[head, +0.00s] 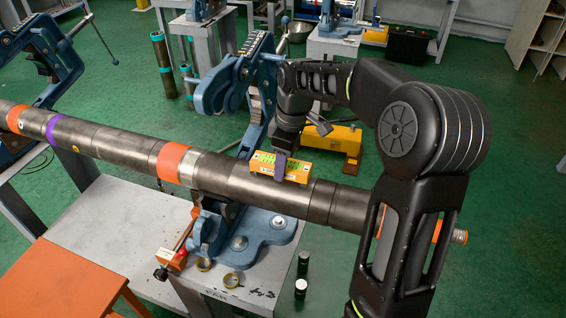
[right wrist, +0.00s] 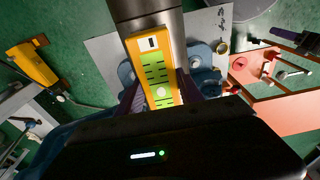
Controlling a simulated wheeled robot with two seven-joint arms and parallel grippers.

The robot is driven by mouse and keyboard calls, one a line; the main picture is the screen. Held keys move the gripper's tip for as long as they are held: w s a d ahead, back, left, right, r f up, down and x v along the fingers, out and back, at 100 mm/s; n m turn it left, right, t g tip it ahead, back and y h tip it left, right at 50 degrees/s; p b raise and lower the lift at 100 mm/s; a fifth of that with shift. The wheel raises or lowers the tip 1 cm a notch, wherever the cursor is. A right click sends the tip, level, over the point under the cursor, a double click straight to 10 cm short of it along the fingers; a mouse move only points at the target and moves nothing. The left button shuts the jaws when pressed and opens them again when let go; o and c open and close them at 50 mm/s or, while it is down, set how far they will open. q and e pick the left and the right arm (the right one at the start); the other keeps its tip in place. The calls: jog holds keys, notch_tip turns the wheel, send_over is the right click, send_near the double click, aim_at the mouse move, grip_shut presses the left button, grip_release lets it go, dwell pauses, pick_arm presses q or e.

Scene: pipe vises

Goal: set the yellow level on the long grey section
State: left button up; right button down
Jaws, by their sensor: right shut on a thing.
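The long grey section (head: 245,182) is a dark metal pipe with orange and purple bands, lying across the blue vises. The yellow level (head: 268,167), with a green face, is at the top of the pipe, right of the middle orange band, and lies along it. My right gripper (head: 281,166) reaches down from above and is shut on the level. In the right wrist view, its dark fingers (right wrist: 160,95) flank the level (right wrist: 155,62), with the pipe (right wrist: 152,28) beyond. I cannot tell whether the level's underside touches the pipe. My left gripper is out of view.
An open blue vise (head: 238,85) stands behind the pipe, its base on a grey table (head: 110,225). A yellow case (head: 338,142) is on the green floor behind. An orange stool (head: 75,285) is at front left.

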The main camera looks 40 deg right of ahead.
jog(key=shift+f+b, duration=0.3)
jog(key=shift+f, duration=0.05)
dwell(0.9)
jog(key=c, duration=0.7)
grip_release()
jog(key=shift+r, duration=0.1)
jog(key=shift+r+p, duration=2.7)
jog(key=shift+r, duration=0.7)
